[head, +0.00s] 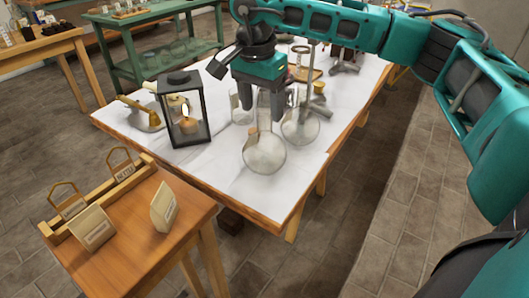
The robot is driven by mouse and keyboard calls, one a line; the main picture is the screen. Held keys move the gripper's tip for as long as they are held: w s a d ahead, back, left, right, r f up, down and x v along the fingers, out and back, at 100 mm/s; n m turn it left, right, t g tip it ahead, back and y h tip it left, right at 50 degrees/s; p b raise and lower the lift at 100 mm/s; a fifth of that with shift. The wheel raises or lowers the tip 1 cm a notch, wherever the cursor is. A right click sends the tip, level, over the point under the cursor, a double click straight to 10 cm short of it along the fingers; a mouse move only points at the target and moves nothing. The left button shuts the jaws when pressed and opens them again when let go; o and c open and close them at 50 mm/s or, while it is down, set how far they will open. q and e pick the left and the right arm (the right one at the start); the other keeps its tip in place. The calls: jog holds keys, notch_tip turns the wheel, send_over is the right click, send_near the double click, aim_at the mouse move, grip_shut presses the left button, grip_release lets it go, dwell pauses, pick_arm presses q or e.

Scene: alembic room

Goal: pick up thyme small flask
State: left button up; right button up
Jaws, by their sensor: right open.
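A clear round-bottomed flask (264,157) stands near the front edge of the white-topped table. Another clear round flask (300,130) with a tall neck stands just behind it to the right. I read no thyme label, so I cannot tell which one is the thyme small flask. My right gripper (263,103) points down above the front flask, open, with its fingers on either side of a glass neck. Whether the fingers touch the glass is not clear. My left gripper is not in view.
A black lantern (184,110) with a candle stands left of the flasks. A clear glass (241,107) stands close behind the front flask. A small wooden table (140,240) with label cards is at the front left. The white tabletop (215,165) is bare between lantern and flask.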

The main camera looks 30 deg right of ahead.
aim_at(265, 119)
jog(key=f, duration=0.2)
jog(key=d+f, duration=0.1)
jog(key=f, duration=0.1)
jog(key=shift+f+b, duration=0.2)
jog(key=shift+b, duration=0.1)
jog(key=shift+c, duration=0.2)
grip_shut()
